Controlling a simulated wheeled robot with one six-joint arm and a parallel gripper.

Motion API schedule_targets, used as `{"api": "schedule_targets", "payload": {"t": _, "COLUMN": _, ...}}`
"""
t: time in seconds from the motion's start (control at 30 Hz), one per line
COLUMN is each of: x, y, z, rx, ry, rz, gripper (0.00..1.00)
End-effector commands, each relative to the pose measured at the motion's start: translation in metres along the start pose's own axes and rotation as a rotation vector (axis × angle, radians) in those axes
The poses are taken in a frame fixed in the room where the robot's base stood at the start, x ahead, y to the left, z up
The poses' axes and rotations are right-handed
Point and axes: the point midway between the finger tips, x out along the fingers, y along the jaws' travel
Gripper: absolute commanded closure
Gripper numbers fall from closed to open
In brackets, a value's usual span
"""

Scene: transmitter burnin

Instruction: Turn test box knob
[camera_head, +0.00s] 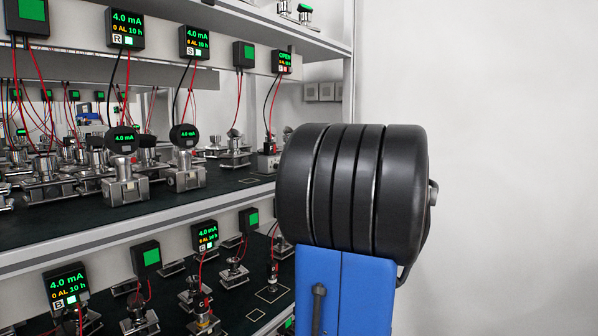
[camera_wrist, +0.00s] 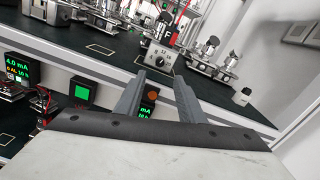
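The test box (camera_wrist: 160,56) is a small light-grey box on the shelf's dark mat in the wrist view, with dark markings around a knob (camera_wrist: 158,58) on its front. The knob is too small to tell which way it points. My gripper (camera_wrist: 160,76) shows two grey fingers, apart and with nothing held between them. In the picture the fingertips lie just below the box; they do not appear to touch it. In the head view a small grey box with red and black wires (camera_head: 268,161) stands at the shelf's right end, partly behind my arm. My gripper is hidden there.
Several metal transmitters (camera_head: 186,172) stand on the upper shelf left of the box. Display units (camera_head: 205,236) hang along the shelf edges with loose wires. In the wrist view a display with an orange round part (camera_wrist: 152,96) shows between my fingers. Free room lies right of the rack.

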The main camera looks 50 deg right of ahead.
Motion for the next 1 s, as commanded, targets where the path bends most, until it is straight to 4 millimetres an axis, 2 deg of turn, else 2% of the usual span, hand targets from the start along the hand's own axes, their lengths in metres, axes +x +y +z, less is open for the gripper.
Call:
{"api": "schedule_targets", "payload": {"t": 0.2, "x": -0.036, "y": -0.001, "z": 0.0, "rx": -0.001, "ry": 0.002, "rz": -0.004, "gripper": 0.64}}
{"api": "schedule_targets", "payload": {"t": 0.43, "x": -0.063, "y": -0.001, "z": 0.0, "rx": -0.001, "ry": 0.001, "rz": -0.002, "gripper": 0.64}}
{"api": "schedule_targets", "payload": {"t": 0.63, "x": -0.072, "y": 0.0, "z": 0.0, "rx": -0.001, "ry": 0.001, "rz": 0.0, "gripper": 0.64}}
{"api": "schedule_targets", "payload": {"t": 1.0, "x": -0.072, "y": 0.0, "z": 0.0, "rx": 0.011, "ry": 0.0, "rz": 0.0, "gripper": 0.64}}
